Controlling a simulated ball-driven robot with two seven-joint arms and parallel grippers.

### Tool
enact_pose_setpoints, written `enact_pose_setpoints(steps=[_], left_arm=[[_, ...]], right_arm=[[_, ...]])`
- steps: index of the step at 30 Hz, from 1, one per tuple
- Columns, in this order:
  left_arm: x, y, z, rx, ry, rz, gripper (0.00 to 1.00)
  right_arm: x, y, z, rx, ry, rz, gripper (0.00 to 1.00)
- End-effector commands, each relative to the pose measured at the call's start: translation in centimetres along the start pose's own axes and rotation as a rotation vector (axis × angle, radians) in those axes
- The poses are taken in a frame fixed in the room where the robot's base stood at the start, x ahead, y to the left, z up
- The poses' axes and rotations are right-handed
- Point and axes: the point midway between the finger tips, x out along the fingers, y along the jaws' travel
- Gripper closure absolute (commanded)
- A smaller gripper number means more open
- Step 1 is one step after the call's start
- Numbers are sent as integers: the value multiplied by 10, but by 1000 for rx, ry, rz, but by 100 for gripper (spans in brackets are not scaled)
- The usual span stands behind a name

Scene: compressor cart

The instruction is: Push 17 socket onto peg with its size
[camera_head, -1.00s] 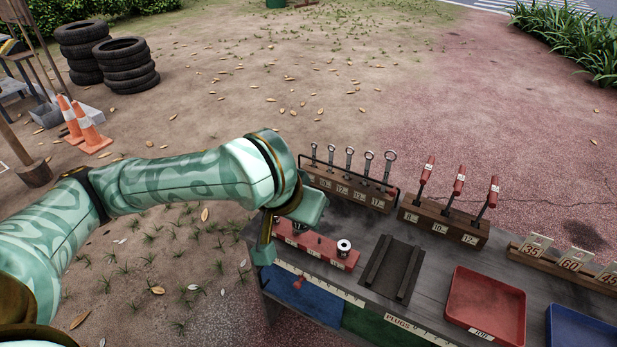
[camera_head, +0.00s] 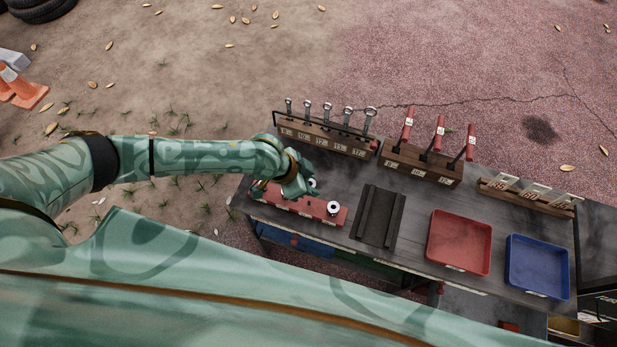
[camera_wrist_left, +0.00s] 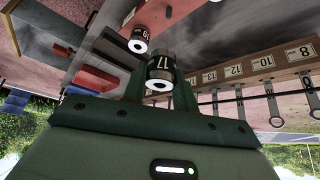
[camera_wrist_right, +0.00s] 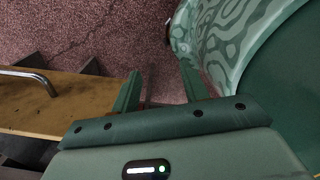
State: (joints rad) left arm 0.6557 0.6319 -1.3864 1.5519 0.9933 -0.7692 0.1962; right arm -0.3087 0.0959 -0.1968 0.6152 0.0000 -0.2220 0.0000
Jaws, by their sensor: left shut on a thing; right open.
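The 17 socket (camera_wrist_left: 160,66), dark with a bright ring end and a white "17", is between the fingers of my left gripper (camera_wrist_left: 160,88), which is shut on it. In the head view my left gripper (camera_head: 303,192) is over the red peg rail (camera_head: 300,207) at the bench's left end and covers part of it. Whether the socket is on a peg cannot be told. Another socket (camera_head: 333,208) stands at the rail's right end; in the left wrist view this second socket (camera_wrist_left: 138,38) is beside the 17. My right gripper (camera_wrist_right: 159,90) is open and empty.
Behind the rail is a wooden rack (camera_head: 330,141) of wrenches, then a block (camera_head: 420,167) with red-handled tools. A dark grooved tray (camera_head: 378,215), a red tray (camera_head: 459,243) and a blue tray (camera_head: 538,266) lie to the right. A metal handle (camera_wrist_right: 28,78) is near my right gripper.

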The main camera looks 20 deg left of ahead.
Motion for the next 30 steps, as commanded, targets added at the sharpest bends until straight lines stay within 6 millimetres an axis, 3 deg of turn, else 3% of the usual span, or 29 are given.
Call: enact_pose_setpoints(steps=[6, 12, 30], left_arm=[[1, 0, 0, 1, 2, 1, 96], [-1, 0, 1, 18, 9, 5, 96], [48, 0, 29, 16, 8, 6, 96]], right_arm=[[2, -16, -15, 8, 21, -20, 55], [-2, -15, -16, 7, 24, -19, 55], [35, -11, -4, 3, 5, -14, 55]])
